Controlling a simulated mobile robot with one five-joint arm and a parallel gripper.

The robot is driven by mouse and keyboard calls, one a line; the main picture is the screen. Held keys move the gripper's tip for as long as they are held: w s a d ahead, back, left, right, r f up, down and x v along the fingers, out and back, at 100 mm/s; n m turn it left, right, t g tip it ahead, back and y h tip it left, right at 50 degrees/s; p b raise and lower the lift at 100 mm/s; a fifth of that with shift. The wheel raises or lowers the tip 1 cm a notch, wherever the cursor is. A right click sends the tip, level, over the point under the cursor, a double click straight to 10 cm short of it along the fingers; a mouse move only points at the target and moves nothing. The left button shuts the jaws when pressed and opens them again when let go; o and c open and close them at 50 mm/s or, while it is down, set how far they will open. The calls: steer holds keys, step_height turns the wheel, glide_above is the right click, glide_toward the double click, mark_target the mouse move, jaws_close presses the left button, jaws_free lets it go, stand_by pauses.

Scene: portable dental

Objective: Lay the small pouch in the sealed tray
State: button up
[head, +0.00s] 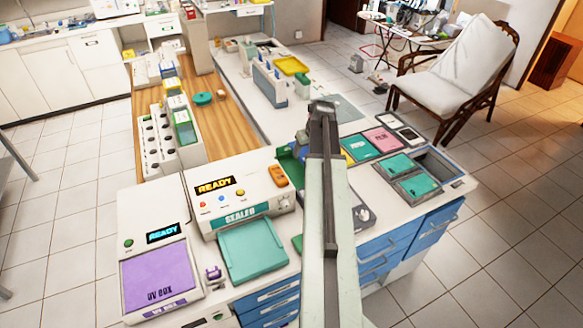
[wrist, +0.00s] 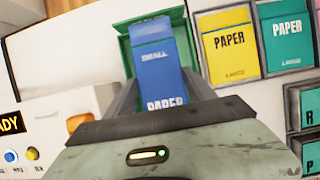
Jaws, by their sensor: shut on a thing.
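The small pouch is a blue packet (wrist: 162,62) marked SMALL and PAPER in the wrist view. It stands between the two fingers of my gripper (wrist: 161,78), which is shut on it. A green holder (wrist: 126,52) is around and behind the pouch; I cannot tell whether the pouch is clear of it. In the head view my arm hides most of the gripper and pouch, and the green holder (head: 288,166) shows left of the arm. The sealed tray is a flat teal tray (head: 252,250) below the SEALED label, left of my arm, and looks empty.
The white sealing machine (head: 236,197) with a READY display and an orange part (head: 278,176) stands behind the tray. A purple-topped unit (head: 158,278) is at left. A small purple item (head: 213,273) lies between them. Yellow, teal and pink packets are right of my arm.

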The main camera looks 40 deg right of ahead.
steer(key=shift+s+f+b, duration=0.15)
steer(key=shift+f+b, duration=0.25)
steer(key=shift+b, duration=0.15)
steer(key=b, duration=0.5)
glide_above(303, 172)
steer(key=s, duration=0.1)
steer(key=f, duration=0.5)
steer(key=shift+s+a+f, duration=0.15)
steer(key=shift+a+f, duration=0.05)
steer(key=shift+a, duration=0.05)
step_height(303, 172, down, 4)
steer(key=b, duration=0.4)
steer(key=shift+f, duration=0.1)
steer(key=shift+r, duration=0.3)
steer(key=o, duration=1.2)
steer(key=shift+f, duration=0.25)
steer(key=shift+c, duration=0.2)
steer(key=o, duration=0.4)
steer(key=shift+r, duration=0.1)
